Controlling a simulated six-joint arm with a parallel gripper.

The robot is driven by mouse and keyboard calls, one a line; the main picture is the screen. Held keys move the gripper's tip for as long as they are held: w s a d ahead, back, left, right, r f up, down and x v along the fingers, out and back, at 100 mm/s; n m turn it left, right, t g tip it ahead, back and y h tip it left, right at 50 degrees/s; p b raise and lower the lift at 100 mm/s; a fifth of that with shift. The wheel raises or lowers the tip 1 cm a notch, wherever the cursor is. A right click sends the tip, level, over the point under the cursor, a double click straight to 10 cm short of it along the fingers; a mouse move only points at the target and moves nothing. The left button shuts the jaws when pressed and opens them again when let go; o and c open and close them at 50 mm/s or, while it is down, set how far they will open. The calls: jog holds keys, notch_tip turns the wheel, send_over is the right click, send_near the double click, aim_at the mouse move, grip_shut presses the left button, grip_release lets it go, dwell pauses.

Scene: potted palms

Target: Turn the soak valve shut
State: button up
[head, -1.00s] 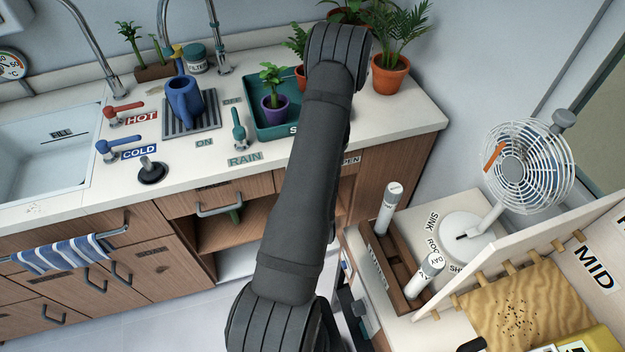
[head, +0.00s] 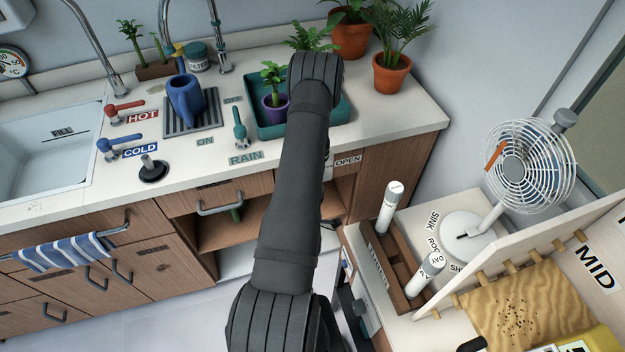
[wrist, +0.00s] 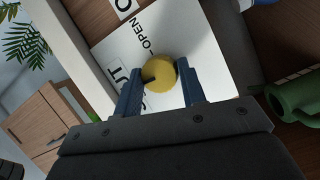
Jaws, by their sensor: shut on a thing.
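The soak valve is a round yellow knob (wrist: 160,72) with a dark notch on its left side, seen in the wrist view. It sits on a white plate (wrist: 208,38) with the word OPEN above it and a partly covered word ending in UT at its lower left. My gripper (wrist: 158,84) has its two blue fingers on either side of the knob, shut on it. In the head view my arm hides the knob and the gripper; only the OPEN label (head: 348,160) shows on the cabinet front beside the arm.
A green object with a handle (wrist: 295,97) lies right of the gripper in the wrist view. In the head view the counter holds a teal tray (head: 262,128) with a potted plant, and a blue watering can (head: 185,100). A fan (head: 530,165) stands at right.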

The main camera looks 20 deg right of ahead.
jog(key=shift+n, duration=0.5)
jog(key=o, duration=1)
